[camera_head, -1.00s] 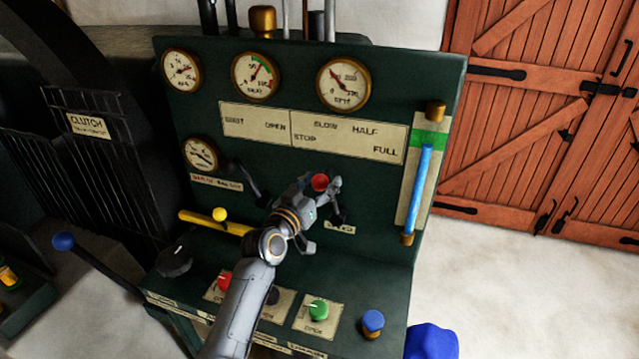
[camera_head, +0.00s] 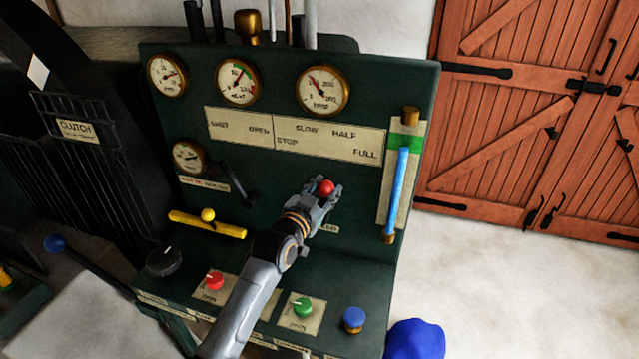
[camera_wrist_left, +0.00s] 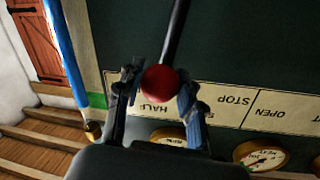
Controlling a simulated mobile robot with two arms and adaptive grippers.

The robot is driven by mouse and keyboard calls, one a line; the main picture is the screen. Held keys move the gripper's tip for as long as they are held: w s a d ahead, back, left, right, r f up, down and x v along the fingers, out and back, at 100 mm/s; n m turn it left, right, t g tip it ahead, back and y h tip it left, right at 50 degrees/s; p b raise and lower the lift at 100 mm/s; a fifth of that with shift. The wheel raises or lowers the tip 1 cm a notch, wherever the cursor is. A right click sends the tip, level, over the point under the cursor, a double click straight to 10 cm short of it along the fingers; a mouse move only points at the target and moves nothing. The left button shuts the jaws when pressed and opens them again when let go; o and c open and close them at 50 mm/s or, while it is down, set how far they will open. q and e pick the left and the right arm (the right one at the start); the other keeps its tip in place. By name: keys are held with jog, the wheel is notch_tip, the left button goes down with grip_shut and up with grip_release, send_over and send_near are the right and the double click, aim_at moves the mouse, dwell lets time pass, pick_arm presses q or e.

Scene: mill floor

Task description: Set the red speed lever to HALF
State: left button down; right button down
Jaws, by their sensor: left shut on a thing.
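The red ball knob of the speed lever (camera_head: 326,188) sits between the fingers of my left gripper (camera_head: 328,200) in the head view. My left gripper is shut on it. In the left wrist view the red knob (camera_wrist_left: 161,83) lies between both fingertips, with its dark lever rod (camera_wrist_left: 177,30) running up out of the frame. The label plate (camera_head: 295,138) with SLOW, HALF, STOP and FULL is on the green panel above the knob. The lever's pivot is hidden behind my gripper. My right gripper is not in view.
A yellow lever (camera_head: 207,222) is left of my arm. A blue sight tube (camera_head: 397,190) stands at the panel's right edge. Red (camera_head: 215,281), green (camera_head: 303,307) and blue (camera_head: 353,318) knobs are on the ledge below. Three gauges line the panel's top.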

pick_arm(q)
jog(key=shift+s+d+f, duration=0.1)
jog(key=shift+s+d, duration=0.1)
jog(key=shift+d, duration=0.3)
jog(key=shift+a, duration=0.15)
jog(key=c, duration=1.1)
grip_release()
jog(key=shift+w, duration=0.1)
jog(key=shift+o, duration=1.4)
jog(key=shift+a, duration=0.1)
jog(key=shift+s+a, duration=0.15)
jog(key=shift+s, duration=0.1)
jog(key=v, duration=1.1)
jog(key=shift+s, duration=0.25)
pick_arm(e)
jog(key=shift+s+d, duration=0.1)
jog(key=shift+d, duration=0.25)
